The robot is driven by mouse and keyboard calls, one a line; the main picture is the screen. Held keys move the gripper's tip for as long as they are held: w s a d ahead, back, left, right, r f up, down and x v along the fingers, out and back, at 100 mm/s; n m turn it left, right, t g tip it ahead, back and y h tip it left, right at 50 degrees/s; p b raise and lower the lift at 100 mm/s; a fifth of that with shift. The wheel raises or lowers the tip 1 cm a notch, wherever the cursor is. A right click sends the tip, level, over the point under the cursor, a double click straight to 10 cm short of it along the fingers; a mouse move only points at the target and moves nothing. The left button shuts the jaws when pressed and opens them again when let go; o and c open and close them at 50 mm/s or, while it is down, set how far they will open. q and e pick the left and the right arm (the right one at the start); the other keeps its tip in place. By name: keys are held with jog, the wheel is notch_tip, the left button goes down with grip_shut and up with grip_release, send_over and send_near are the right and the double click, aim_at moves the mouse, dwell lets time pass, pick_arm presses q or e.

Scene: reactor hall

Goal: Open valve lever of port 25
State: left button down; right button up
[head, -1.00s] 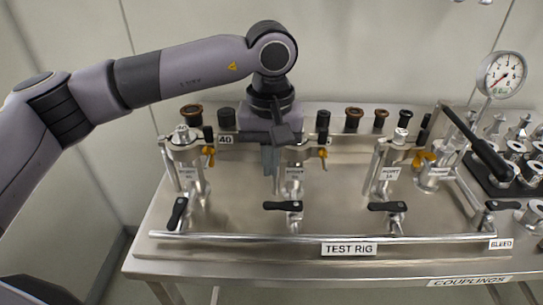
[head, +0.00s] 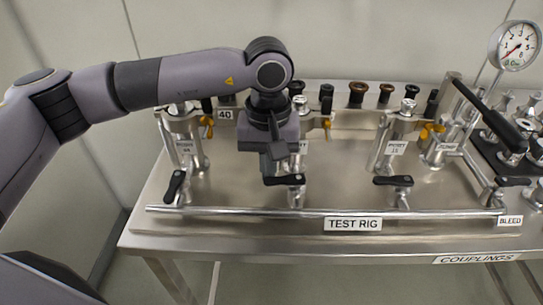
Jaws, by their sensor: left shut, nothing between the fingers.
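Several ports stand in a row on the steel test rig (head: 330,195), each with a black valve lever in front. The middle port's label (head: 303,146) is mostly hidden by my left gripper, so I cannot read its number. Its black lever (head: 291,180) lies crosswise, roughly parallel to the front rail. My left gripper (head: 273,172) is shut and points down right at the left part of this lever; I cannot tell whether it touches. The left port's lever (head: 174,186) is turned towards the front; the right port's lever (head: 393,181) lies crosswise. My right gripper is not in view.
A steel rail (head: 270,211) runs along the rig's front, with a TEST RIG sign (head: 352,224). A pressure gauge (head: 514,46) and a long black handle (head: 488,108) stand at the right. Dark caps (head: 357,93) line the back. The bench front is clear.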

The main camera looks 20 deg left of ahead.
aim_at(269, 182)
pick_arm(q)
jog(key=shift+s+d+r+p, duration=0.15)
jog(key=shift+s+p, duration=0.25)
jog(key=shift+s, duration=0.45)
jog(key=shift+s+d+p, duration=0.25)
jog(key=shift+s+p, duration=0.1)
jog(key=shift+s, duration=0.15)
jog(key=shift+s+d+p, duration=0.2)
jog(key=shift+s+p, duration=0.15)
jog(key=shift+s, duration=0.15)
jog(key=shift+s+d+f+b, duration=0.25)
jog(key=shift+b, duration=0.2)
jog(key=shift+s+d, duration=0.25)
jog(key=shift+s+d+b, duration=0.25)
jog(key=shift+d+b, duration=0.3)
jog(key=shift+d, duration=0.1)
jog(key=shift+s+d+b, duration=0.25)
jog(key=shift+d+b, duration=0.3)
jog(key=shift+d, duration=0.1)
jog(key=shift+r, duration=0.15)
jog(key=shift+w+a+b, duration=0.15)
jog(key=shift+a+b, duration=0.15)
jog(key=shift+a, duration=0.35)
notch_tip(269, 182, up, 7)
jog(key=p, duration=0.3)
